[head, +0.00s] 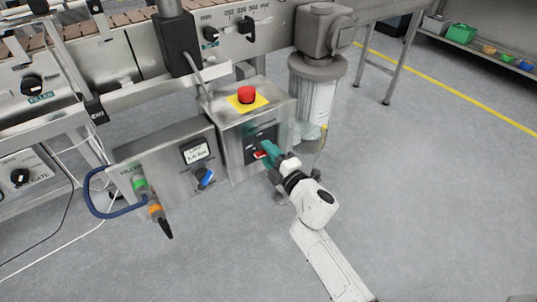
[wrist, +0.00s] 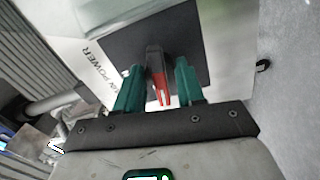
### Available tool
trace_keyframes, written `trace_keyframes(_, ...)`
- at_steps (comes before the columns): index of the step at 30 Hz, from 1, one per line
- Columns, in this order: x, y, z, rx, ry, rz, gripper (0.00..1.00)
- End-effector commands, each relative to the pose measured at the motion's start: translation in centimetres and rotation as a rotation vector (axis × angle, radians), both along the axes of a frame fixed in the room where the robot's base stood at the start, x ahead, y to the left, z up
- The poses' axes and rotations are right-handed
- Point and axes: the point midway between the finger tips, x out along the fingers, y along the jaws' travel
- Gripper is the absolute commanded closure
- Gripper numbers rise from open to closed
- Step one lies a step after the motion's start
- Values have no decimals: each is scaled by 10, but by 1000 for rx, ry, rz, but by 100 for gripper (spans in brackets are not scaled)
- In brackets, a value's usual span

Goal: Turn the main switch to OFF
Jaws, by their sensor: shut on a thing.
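The main switch (wrist: 154,62) has a dark and red handle on a black plate, with lettering ending in "POWER" beside it in the wrist view. In the head view the red of the switch (head: 261,155) shows on the front of the steel box (head: 234,152) under the red emergency button. My gripper (head: 267,151) reaches it from the lower right. The fingers partly cover the plate in the head view, and I cannot read the switch's position marks.
The red mushroom button (head: 247,94) sits on a yellow plate on top of the box. Left of it is a filler panel (head: 160,160) with a blue knob (head: 205,177) and a blue hose. A clear cylinder (head: 316,100) stands close right. Floor at right is open.

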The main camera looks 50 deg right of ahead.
Motion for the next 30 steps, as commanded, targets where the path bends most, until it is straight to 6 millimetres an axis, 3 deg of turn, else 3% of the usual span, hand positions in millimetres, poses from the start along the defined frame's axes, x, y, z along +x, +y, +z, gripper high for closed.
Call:
trace_keyframes(10,0,0,-1,-153,47,0,92)
trace_keyframes(28,0,0,-1,-189,57,0,92)
trace_keyframes(29,0,0,-1,-188,57,0,60)
trace_keyframes(30,0,0,-1,-188,57,0,56)
